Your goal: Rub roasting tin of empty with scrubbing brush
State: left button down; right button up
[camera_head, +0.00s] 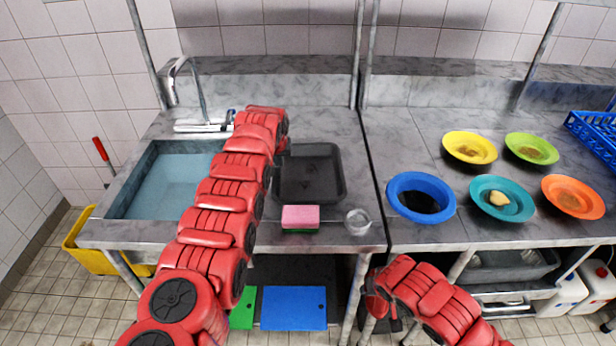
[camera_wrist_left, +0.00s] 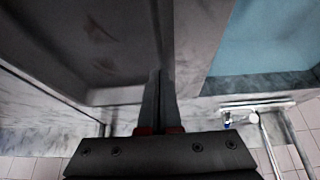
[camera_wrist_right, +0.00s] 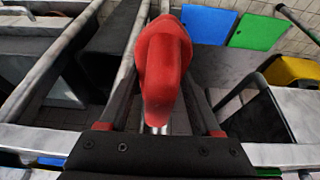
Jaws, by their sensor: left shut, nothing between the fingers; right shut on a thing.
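The roasting tin (camera_head: 318,178) is a dark rectangular pan on the steel counter, right of the sink. The left wrist view shows brownish smears on the tin's floor (camera_wrist_left: 105,40). My left gripper (camera_wrist_left: 158,80) is shut and empty above the tin's sink-side edge; in the head view my own arm hides part of that edge. My right gripper (camera_wrist_right: 158,115) is shut on a red, rounded thing that looks like the scrubbing brush (camera_wrist_right: 162,60). It is low in front of the counter, away from the tin. Any bristles are hidden.
A pink sponge (camera_head: 300,215) and a small clear bowl (camera_head: 357,222) lie near the counter's front edge. The sink (camera_head: 165,185) is at left. A blue bowl (camera_head: 398,205) and several coloured plates stand on the right counter. Counter legs (camera_head: 355,300) are near my right gripper.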

pick_arm(q)
jog(key=shift+r, duration=0.9)
pick_arm(e)
jog(key=shift+r, duration=0.4)
pick_arm(q)
notch_tip(320, 180, up, 4)
jog(key=shift+f, duration=0.1)
pick_arm(e)
jog(key=shift+f, duration=0.1)
